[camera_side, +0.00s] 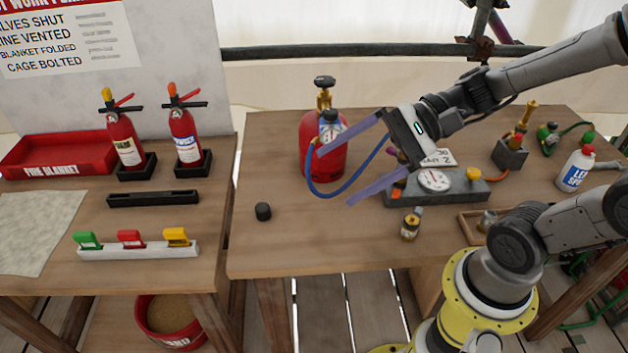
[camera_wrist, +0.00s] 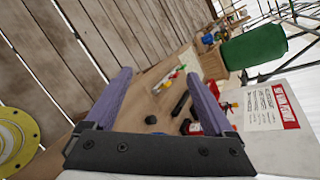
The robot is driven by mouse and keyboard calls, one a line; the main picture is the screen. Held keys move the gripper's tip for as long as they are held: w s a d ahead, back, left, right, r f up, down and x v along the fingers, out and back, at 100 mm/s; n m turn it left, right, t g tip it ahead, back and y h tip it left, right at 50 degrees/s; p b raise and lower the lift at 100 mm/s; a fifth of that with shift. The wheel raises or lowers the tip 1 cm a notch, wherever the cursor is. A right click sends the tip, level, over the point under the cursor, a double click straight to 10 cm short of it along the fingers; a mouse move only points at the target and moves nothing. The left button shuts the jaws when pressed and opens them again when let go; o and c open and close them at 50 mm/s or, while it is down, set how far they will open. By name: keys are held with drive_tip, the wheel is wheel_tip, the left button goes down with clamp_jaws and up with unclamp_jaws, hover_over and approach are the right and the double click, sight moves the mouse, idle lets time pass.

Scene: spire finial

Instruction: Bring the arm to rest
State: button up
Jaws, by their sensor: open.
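My gripper (camera_side: 338,173) hangs in the air over the right-hand bench, in front of the red gas cylinder (camera_side: 328,163). Its two purple fingers are spread wide with nothing between them. In the wrist view the open gripper (camera_wrist: 160,85) shows from behind, and the benches lie beyond its fingers. The fingers point to the left in the side view. They overlap the cylinder and blue hose (camera_side: 345,191) in the picture; whether they touch, I cannot tell.
A small black cap (camera_side: 263,211) lies on the bench. Two fire extinguishers (camera_side: 124,140) (camera_side: 185,138) stand on the left bench, near a rack of coloured clips (camera_side: 138,249).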

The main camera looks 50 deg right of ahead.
drive_tip(key=s+d+f+n+g+h, duration=0.3)
drive_tip(key=s+d+n+h, duration=0.15)
drive_tip(key=s+n, duration=0.4)
drive_tip(key=d+r+n+t+h, duration=0.2)
drive_tip(key=d+n+h, duration=0.4)
drive_tip(key=d, duration=0.2)
drive_tip(key=shift+s+r+h, duration=0.15)
drive_tip(key=shift+s+h, duration=0.05)
drive_tip(key=shift+h, duration=0.15)
